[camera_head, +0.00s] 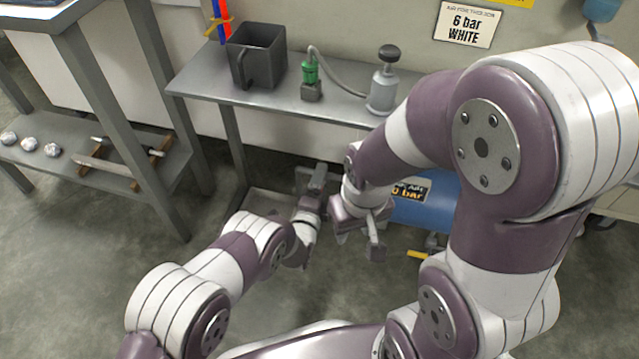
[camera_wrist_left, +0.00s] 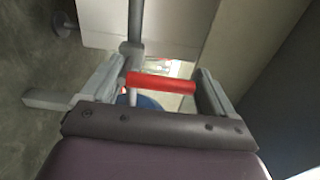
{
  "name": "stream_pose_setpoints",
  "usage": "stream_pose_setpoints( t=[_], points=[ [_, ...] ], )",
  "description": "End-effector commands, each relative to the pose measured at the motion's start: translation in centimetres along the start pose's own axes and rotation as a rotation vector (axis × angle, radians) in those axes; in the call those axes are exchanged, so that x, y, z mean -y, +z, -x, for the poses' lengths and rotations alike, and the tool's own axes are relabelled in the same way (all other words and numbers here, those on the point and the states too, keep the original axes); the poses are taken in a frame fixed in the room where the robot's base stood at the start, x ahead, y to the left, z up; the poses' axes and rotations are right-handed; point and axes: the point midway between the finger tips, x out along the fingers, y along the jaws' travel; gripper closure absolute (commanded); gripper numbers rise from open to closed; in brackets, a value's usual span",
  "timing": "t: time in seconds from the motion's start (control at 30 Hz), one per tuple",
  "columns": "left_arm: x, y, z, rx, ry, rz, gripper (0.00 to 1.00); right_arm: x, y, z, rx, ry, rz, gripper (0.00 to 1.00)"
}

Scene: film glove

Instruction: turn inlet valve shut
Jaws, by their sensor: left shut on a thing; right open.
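A red valve handle (camera_wrist_left: 162,83) lies crosswise between the two fingers of my left gripper (camera_wrist_left: 158,76) in the left wrist view; I take it as the inlet valve. The left gripper is shut on it, along its length. In the head view my left gripper (camera_head: 316,183) is low by the bench's underside, and the red handle is hidden there. My right gripper (camera_head: 358,240) is open, with nothing seen between its fingers, just right of the left one and in front of a blue tank (camera_head: 432,203). The tank's label is partly covered.
A grey bench (camera_head: 205,82) above carries a dark jug (camera_head: 257,55), a green fitting (camera_head: 311,72) and a grey pump-like bottle (camera_head: 384,85). A yellow handle (camera_head: 417,254) shows low beside the tank. A shelf unit (camera_head: 60,170) stands left. Floor between is clear.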

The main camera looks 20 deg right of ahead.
Motion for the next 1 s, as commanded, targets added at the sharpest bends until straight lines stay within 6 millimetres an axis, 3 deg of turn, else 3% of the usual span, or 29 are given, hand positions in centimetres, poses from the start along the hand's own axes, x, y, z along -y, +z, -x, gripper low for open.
stream_pose_setpoints(
  t=[0.17, 0.2, 0.43, 0.53, 0.8, 1.0],
  points=[
    [0.0, 0.1, 0.0, 0.002, 0.000, -0.003, 0.67, 0.0, 0.0, 0.0, 0.000, 0.000, 0.000, 0.57],
    [0.0, 0.1, 0.0, 0.002, 0.000, -0.003, 0.00, 0.0, 0.0, 0.0, 0.000, 0.000, 0.000, 0.57],
    [0.0, 0.0, 0.1, 0.000, 0.001, -0.001, 0.00, 0.0, 0.0, 0.1, 0.000, 0.000, 0.000, 0.57],
    [0.4, 0.0, 1.1, 0.000, 0.003, -0.001, 0.00, 0.0, -0.1, 1.1, 0.000, 0.000, 0.000, 0.57],
    [0.7, 0.0, 8.3, 0.000, 0.006, -0.003, 0.00, 0.0, -0.6, 5.3, 0.000, 0.000, 0.000, 0.57],
    [0.3, 0.1, 11.9, 0.001, 0.001, -0.002, 0.00, 0.0, -0.8, 6.5, 0.000, 0.000, 0.000, 0.57]
  ],
)
